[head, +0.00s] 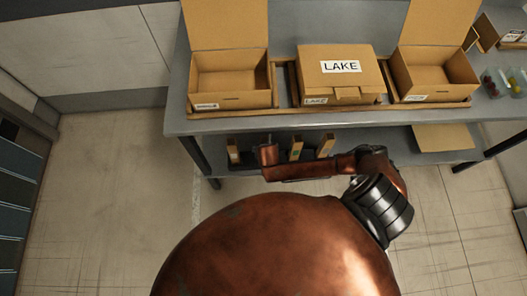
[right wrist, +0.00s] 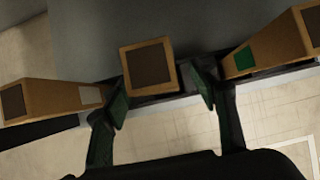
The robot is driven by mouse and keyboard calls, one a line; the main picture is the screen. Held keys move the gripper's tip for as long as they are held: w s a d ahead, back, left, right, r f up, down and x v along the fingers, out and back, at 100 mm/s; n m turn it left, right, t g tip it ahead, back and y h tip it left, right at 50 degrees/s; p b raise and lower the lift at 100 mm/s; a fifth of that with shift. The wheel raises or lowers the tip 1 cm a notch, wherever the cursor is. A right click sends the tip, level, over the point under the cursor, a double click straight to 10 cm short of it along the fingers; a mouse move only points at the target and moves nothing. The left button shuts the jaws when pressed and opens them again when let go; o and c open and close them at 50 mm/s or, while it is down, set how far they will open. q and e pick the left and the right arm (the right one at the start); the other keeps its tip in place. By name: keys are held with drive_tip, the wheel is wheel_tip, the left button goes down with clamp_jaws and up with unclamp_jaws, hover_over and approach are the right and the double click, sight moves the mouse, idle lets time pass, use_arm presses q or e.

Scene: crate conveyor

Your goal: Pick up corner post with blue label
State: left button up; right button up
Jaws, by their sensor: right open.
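Wooden corner posts stand on the lower shelf. In the right wrist view, a middle post (right wrist: 148,85) shows its dark-topped end, with no label visible. A post with a white label (right wrist: 55,95) is at left, and a post with a green label (right wrist: 270,45) is at right. No blue label shows. My right gripper (right wrist: 160,93) is open, its fingers either side of the middle post, with a gap at least on the right. In the head view, the white-label post (head: 233,150), green-label post (head: 296,147) and another post (head: 325,145) show; my arm hides the right gripper.
The posts sit under a grey table (head: 225,126). Above them are an open carton (head: 232,100), a closed carton labelled LAKE (head: 340,90) and another open carton (head: 433,82). A dark table leg (head: 197,158) stands left of the posts. The floor at left is clear.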

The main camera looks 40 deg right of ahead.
drive_tip(key=b+x, duration=0.1)
drive_tip(key=x, duration=0.2)
drive_tip(key=shift+w+a+f, duration=0.1)
drive_tip(key=shift+c, duration=0.7)
clamp_jaws()
